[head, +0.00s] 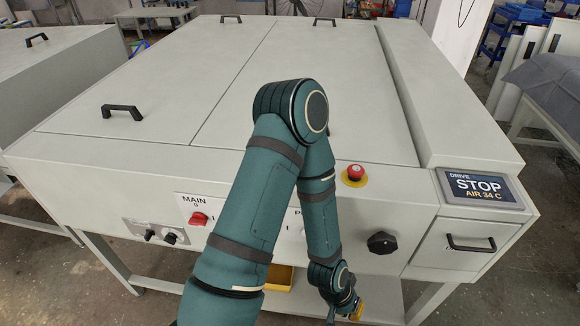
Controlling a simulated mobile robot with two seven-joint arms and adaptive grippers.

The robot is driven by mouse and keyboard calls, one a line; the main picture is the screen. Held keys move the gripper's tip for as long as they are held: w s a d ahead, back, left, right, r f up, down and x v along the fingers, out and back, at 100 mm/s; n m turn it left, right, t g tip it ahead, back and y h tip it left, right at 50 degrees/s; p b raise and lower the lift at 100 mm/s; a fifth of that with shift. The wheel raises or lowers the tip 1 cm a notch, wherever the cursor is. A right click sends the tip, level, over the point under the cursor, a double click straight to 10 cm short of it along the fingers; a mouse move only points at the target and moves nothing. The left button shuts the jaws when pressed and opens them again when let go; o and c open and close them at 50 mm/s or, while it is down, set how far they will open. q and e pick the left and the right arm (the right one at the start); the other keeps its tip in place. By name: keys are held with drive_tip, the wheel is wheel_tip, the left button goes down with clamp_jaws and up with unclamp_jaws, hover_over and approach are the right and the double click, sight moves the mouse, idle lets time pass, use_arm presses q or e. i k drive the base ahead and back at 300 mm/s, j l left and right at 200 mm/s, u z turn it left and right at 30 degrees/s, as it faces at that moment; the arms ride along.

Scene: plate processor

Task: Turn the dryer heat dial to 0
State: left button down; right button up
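A large black dial (382,243) sits on the front panel of the pale machine (449,238), right of my arm. Two small black knobs, a left one (150,236) and a right one (170,238), sit on a plate at the front left. I cannot read which of these is the dryer heat dial, nor its setting. My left arm crosses the middle of the view, and its gripper (345,306) hangs low in front of the machine, below and left of the large dial and apart from it. Its fingers are too unclear to judge. My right gripper is out of view.
A red switch (198,219) under "MAIN 0" and a red stop button (355,173) are on the machine. A display (480,186) reads "DRIVE STOP, AIR 34 C", above a drawer handle (470,243). My arm hides part of the front panel. A yellow bin (279,278) sits below.

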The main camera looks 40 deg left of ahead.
sight(170, 238)
drive_tip(key=u, duration=2.55)
